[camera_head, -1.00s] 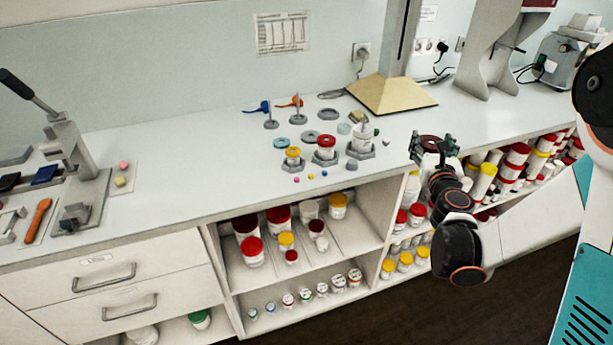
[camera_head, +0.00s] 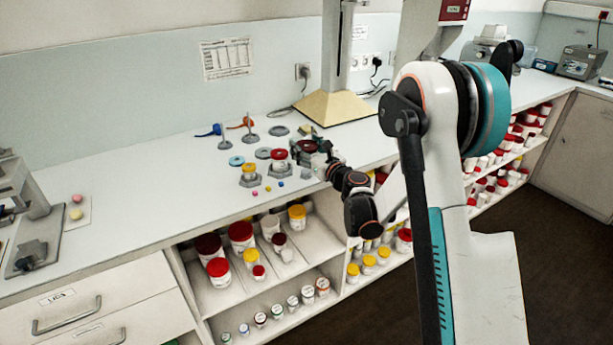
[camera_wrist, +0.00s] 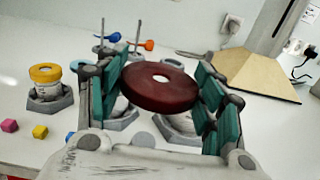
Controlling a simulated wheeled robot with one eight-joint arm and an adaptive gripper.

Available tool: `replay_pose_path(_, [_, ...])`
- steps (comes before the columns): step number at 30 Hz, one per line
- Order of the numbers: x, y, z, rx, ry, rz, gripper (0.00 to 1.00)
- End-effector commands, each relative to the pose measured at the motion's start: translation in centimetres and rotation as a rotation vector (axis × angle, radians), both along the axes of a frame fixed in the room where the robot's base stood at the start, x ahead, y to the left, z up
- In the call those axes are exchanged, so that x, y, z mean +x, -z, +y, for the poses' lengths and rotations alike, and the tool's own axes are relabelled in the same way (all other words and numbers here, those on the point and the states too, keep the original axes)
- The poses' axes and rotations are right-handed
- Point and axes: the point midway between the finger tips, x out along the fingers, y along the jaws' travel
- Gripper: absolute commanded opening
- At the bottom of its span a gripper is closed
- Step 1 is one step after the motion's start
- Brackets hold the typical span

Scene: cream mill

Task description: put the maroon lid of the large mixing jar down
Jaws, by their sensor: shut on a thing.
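The maroon lid (camera_head: 308,145) is a thick disc with a pale centre. My gripper (camera_head: 312,153) is shut on it above the counter, among the jars and stands. In the wrist view the lid (camera_wrist: 160,88) sits slightly tilted between the teal finger pads of my gripper (camera_wrist: 160,80). White and grey jar parts on hexagonal bases show below and behind the lid, one of them a white body (camera_wrist: 182,124). The lid and fingers hide much of these, so I cannot tell whether the lid touches a jar. The large mixing jar is mostly hidden in the head view.
A yellow-lidded jar (camera_wrist: 46,84) and a red-lidded jar (camera_head: 279,156) stand left of my gripper. Grey discs, a blue ring (camera_head: 236,161) and small cubes lie nearby. A cream-based column (camera_head: 333,108) stands behind. The counter's left stretch (camera_head: 150,195) is clear.

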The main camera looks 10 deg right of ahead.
Motion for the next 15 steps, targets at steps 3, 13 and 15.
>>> replay_pose_path(3, [0.0, 2.7, 0.0, 0.000, 0.000, 0.000, 0.39])
replay_pose_path(13, [0.0, 5.1, 0.0, 0.000, 0.000, 0.000, 0.39])
replay_pose_path(15, [0.0, 6.1, 0.0, 0.000, 0.000, 0.000, 0.39])
